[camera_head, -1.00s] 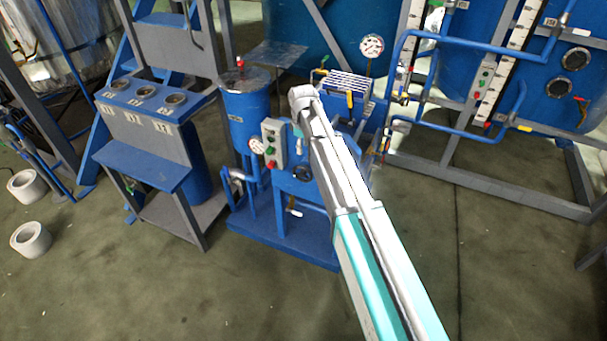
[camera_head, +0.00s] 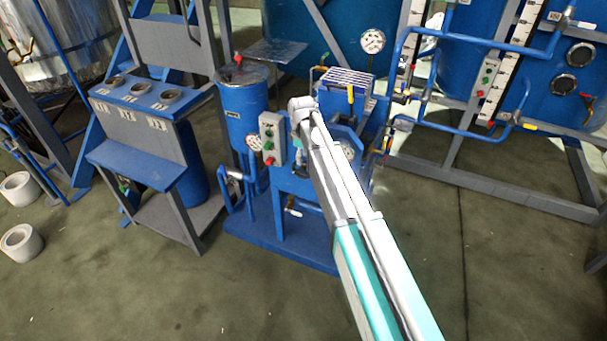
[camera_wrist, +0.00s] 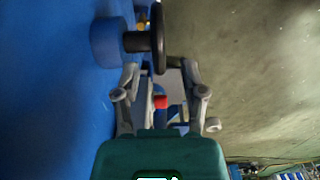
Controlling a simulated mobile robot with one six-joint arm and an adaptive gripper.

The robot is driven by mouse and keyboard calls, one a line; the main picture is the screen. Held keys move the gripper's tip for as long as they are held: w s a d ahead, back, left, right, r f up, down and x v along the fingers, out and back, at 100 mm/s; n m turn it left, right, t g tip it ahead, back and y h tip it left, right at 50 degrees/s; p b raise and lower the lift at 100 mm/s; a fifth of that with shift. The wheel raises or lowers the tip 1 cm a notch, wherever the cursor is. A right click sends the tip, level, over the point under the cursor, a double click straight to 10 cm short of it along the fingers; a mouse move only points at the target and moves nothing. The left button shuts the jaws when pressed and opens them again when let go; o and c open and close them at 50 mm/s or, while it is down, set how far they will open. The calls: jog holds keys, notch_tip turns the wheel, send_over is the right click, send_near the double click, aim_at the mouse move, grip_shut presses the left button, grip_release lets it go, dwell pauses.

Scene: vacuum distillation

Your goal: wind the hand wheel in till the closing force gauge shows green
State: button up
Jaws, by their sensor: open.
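The black hand wheel (camera_wrist: 160,38) shows nearly edge-on at the top of the wrist view. Its dark shaft runs left into a round blue boss (camera_wrist: 107,42) on a blue machine body. My gripper (camera_wrist: 162,75) is open and empty, its two fingers spread below the wheel in the picture. I cannot tell whether a finger touches the rim. In the head view my arm reaches to the blue machine (camera_head: 290,188) and hides my gripper. A white dial (camera_head: 347,148) shows partly behind my arm; its reading is too small to tell, and I cannot tell whether it is the closing force gauge.
A grey button box (camera_head: 271,138) and another dial (camera_head: 254,142) stand left of my arm. A blue cylinder (camera_head: 245,105) is behind them. A blue-grey console (camera_head: 140,135) stands further left. Pipes (camera_head: 455,130) run at right. The front floor (camera_head: 200,300) is clear.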

aim_at(302, 179)
jog(key=shift+f+b, duration=2.75)
jog(key=shift+f, duration=0.3)
grip_shut()
